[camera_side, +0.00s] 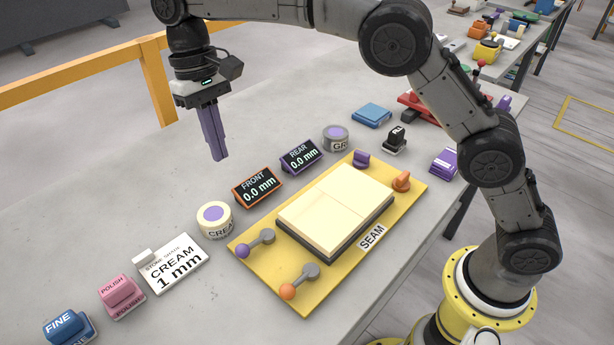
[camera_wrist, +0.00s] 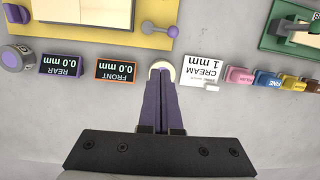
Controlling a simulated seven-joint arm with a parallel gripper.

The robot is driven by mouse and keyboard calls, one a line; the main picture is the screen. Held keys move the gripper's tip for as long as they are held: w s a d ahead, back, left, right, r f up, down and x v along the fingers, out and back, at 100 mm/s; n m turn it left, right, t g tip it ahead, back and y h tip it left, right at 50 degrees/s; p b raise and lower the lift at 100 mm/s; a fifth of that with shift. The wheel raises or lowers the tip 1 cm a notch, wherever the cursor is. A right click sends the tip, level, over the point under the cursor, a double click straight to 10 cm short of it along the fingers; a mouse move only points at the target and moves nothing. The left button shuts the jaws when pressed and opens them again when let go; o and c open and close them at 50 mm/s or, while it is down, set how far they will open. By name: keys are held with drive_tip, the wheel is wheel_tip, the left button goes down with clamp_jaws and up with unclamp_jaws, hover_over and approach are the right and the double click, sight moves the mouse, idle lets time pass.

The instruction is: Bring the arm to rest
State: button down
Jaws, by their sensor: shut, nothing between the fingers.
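My gripper (camera_side: 217,156) has long purple fingers pressed together with nothing between them. In the side view it hangs pointing down above the table, behind the cream tin and the displays and clear of everything. In the wrist view the shut fingers (camera_wrist: 162,82) cover part of the cream tin. The yellow fixture board (camera_side: 250,250) holds two cream slabs (camera_side: 338,213) side by side on a dark base, with a seam between them. Purple and orange knobs sit at the board's corners.
The front display (camera_side: 257,187) and rear display (camera_side: 300,156) both read 0.0 mm. The cream tin (camera_side: 214,219), cream 1 mm card (camera_side: 175,265), pink polish block (camera_side: 121,295) and blue fine block (camera_side: 69,326) stand in a row. An orange rail (camera_side: 90,78) runs behind the table.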

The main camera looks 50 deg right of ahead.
drive_tip(key=s+d+r+m+t, duration=0.2)
drive_tip(key=s+d+r+t, duration=0.2)
drive_tip(key=s+d+r, duration=1.1)
drive_tip(key=s+d+f+t, duration=0.2)
drive_tip(key=s+d+f, duration=0.2)
drive_tip(key=s+f, duration=0.3)
drive_tip(key=s+d+f+n+t, duration=0.1)
drive_tip(key=s+d+f, duration=0.2)
drive_tip(key=s+f, duration=0.4)
drive_tip(key=shift+s+d+f+t, duration=0.25)
drive_tip(key=shift+s+d+t, duration=0.05)
drive_tip(key=shift+d+t, duration=0.1)
